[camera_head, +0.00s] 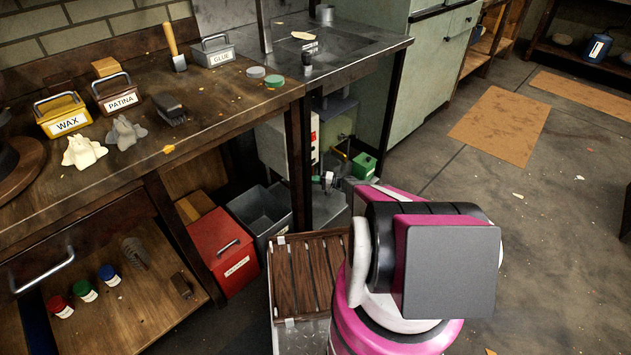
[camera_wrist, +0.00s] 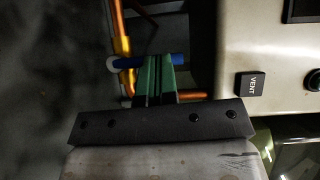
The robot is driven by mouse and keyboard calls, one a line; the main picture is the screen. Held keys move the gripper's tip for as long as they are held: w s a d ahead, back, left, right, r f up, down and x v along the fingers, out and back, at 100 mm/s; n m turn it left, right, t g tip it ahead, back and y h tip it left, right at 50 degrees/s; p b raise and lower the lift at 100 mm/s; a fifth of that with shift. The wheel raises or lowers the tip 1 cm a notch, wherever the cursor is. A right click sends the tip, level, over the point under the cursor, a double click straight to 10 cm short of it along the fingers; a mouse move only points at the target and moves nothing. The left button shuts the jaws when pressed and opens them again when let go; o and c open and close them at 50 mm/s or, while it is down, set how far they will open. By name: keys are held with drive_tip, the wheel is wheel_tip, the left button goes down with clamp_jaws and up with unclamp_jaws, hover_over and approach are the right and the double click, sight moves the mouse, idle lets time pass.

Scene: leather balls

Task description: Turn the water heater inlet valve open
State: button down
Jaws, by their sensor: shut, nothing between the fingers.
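The inlet valve's blue lever (camera_wrist: 130,62) shows in the wrist view, lying crosswise in the picture with a pale round end at its left. A copper pipe (camera_wrist: 118,22) with a brassy fitting runs behind it. My gripper (camera_wrist: 160,60) has its green fingers shut and empty; the fingertips overlap the middle of the lever, and I cannot tell whether they touch it. In the head view my gripper (camera_head: 329,181) is low under the metal bench, partly hidden by my arm.
A green box (camera_head: 363,166) sits beyond my gripper. The metal bench (camera_head: 350,45) overhangs this area. Floor to the right is mostly clear.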

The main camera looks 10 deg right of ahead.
drive_tip(key=shift+s+a+n, duration=0.15)
drive_tip(key=shift+n, duration=0.15)
drive_tip(key=s+a+f+n+t+h, duration=0.2)
drive_tip(key=a+n+h, duration=0.3)
drive_tip(key=n+h, duration=0.3)
drive_tip(key=shift+s+f+n+h, duration=0.3)
drive_tip(key=shift+s+f+n, duration=0.1)
drive_tip(key=shift+s+f, duration=0.4)
drive_tip(key=shift+a+f, duration=0.1)
idle(0.8)
